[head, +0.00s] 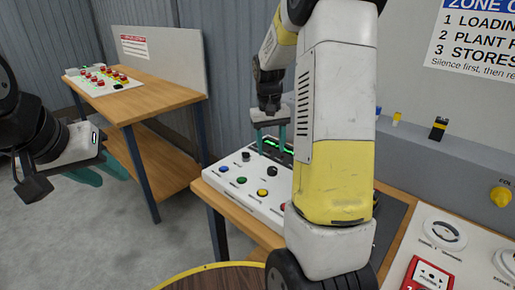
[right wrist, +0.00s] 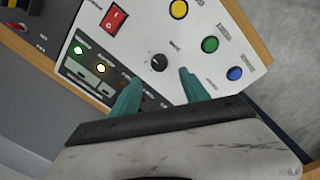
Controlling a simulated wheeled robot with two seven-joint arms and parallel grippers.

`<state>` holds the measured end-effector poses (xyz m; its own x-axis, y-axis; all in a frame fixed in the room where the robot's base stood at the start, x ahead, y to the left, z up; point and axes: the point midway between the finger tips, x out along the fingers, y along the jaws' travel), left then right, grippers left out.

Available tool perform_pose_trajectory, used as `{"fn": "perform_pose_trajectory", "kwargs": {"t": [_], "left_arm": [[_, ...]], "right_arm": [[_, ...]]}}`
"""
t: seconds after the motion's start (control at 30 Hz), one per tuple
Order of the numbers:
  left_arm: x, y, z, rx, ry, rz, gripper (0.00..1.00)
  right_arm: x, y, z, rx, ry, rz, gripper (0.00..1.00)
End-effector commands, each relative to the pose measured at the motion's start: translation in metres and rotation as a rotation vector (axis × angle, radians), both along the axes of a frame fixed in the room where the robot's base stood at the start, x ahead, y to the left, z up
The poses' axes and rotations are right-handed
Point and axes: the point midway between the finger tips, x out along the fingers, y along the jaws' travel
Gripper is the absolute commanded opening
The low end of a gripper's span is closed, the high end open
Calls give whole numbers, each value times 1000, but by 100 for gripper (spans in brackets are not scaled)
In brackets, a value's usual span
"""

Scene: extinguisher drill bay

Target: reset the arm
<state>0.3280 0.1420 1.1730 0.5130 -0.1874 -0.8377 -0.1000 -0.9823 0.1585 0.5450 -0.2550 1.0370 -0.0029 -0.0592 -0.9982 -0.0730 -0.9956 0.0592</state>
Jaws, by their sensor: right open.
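A white sloped control box (head: 230,188) stands on a wooden bench in the head view. Its face carries a blue button (right wrist: 235,73), a green button (right wrist: 210,45), a yellow button (right wrist: 178,8), a black knob (right wrist: 160,63) and a red rocker switch (right wrist: 115,17). My left gripper (head: 100,172) hangs at the left, away from the box.
A wooden table (head: 150,102) at the back left carries a panel of red and yellow buttons (head: 103,79). A red call-point box (head: 428,275) and round fittings are at the lower right. A round brown top (head: 225,280) is in front. Grey floor lies open at left.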

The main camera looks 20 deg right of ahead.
Motion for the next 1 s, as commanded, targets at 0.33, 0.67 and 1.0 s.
{"fn": "perform_pose_trajectory", "kwargs": {"t": [0.33, 0.67, 1.0], "left_arm": [[0, 0, 0, 0, 0, 0, 36], [0, 0, 0, 0, 0, 0, 36], [0, 0, 0, 0, 0, 0, 36]], "right_arm": [[0, 0, 3, 1, -1, 0, 53], [-44, 31, 64, 69, -141, 25, 53], [-136, 80, 125, 165, -364, 87, 53]]}}
